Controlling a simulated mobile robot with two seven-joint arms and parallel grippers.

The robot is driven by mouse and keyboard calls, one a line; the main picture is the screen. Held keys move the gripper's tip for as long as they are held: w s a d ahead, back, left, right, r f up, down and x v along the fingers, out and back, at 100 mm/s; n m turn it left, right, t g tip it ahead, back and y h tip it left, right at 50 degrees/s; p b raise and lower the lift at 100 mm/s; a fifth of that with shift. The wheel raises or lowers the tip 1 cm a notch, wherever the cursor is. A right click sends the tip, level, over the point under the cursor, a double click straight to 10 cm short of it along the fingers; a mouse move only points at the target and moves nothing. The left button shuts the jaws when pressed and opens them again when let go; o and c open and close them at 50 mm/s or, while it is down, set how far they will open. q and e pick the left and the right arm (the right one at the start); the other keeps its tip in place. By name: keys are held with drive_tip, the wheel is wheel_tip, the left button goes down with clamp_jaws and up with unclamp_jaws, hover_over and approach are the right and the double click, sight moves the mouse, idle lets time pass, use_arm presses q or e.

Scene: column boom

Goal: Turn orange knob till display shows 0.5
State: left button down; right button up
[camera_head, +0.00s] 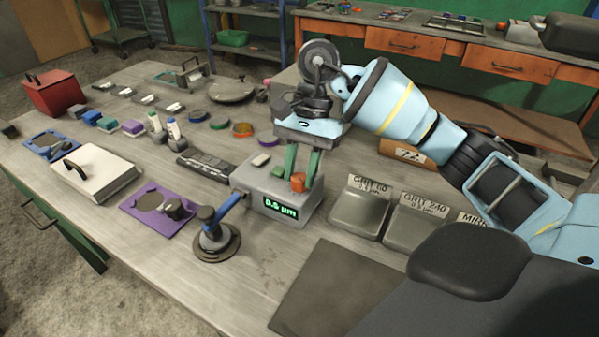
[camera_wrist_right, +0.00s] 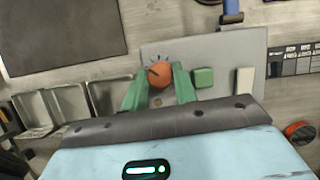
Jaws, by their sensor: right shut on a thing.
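The grey box (camera_head: 275,190) stands on the workbench, with a lit green display (camera_head: 281,207) on its front that appears to read 0.5 µm. The orange knob (camera_head: 298,182) is on its top; in the right wrist view the knob (camera_wrist_right: 160,75) shows a dark pointer line and tick marks around it. My right gripper (camera_head: 301,175) reaches down from above, its green fingers on either side of the knob and shut on it. In the right wrist view a green button (camera_wrist_right: 203,77) and a pale block (camera_wrist_right: 245,81) sit beside the knob. My left gripper is out of view.
A blue-handled round-based tool (camera_head: 215,240) stands close left of the box. Grey plates labelled GRIT (camera_head: 358,212) lie to its right, and a dark flat mat (camera_head: 325,290) lies in front. Several small parts and a white case (camera_head: 95,170) fill the bench's left.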

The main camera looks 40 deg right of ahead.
drive_tip(key=shift+n+g+h+b, duration=0.3)
drive_tip(key=shift+n+b, duration=0.05)
drive_tip(key=shift+n, duration=0.65)
drive_tip(key=o, duration=1)
drive_tip(key=p+v, duration=0.1)
drive_tip(key=v, duration=0.7)
drive_tip(key=shift+a+p, duration=0.1)
drive_tip(key=shift+p, duration=0.25)
drive_tip(key=shift+f, duration=0.1)
